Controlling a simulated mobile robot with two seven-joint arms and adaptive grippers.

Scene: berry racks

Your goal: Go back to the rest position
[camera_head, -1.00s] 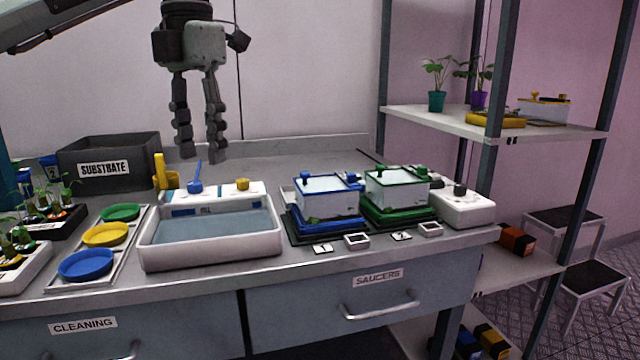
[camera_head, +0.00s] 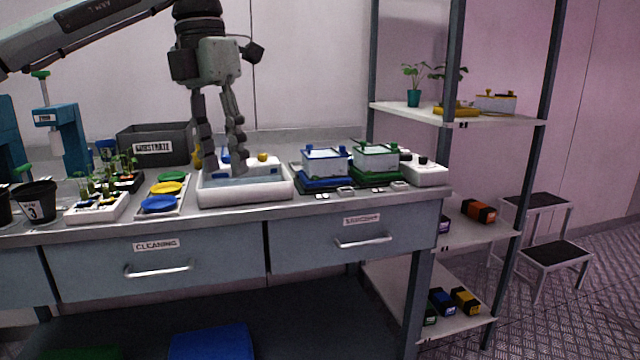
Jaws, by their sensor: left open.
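My left gripper (camera_head: 221,168) hangs down from the upper left with its two fingers apart and nothing between them. In the picture its fingertips overlap the white water basin (camera_head: 245,196) on the bench; I cannot tell how high above it they are. The fingers partly hide the yellow and blue items at the basin's back edge. My right gripper does not show.
The bench (camera_head: 330,207) holds a substrate box (camera_head: 180,133), coloured saucers (camera_head: 160,203), seedling trays (camera_head: 97,207) and blue-lidded (camera_head: 326,162) and green-lidded (camera_head: 376,157) boxes. A shelf rack (camera_head: 480,118) stands at right, with a step stool (camera_head: 553,252) beyond.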

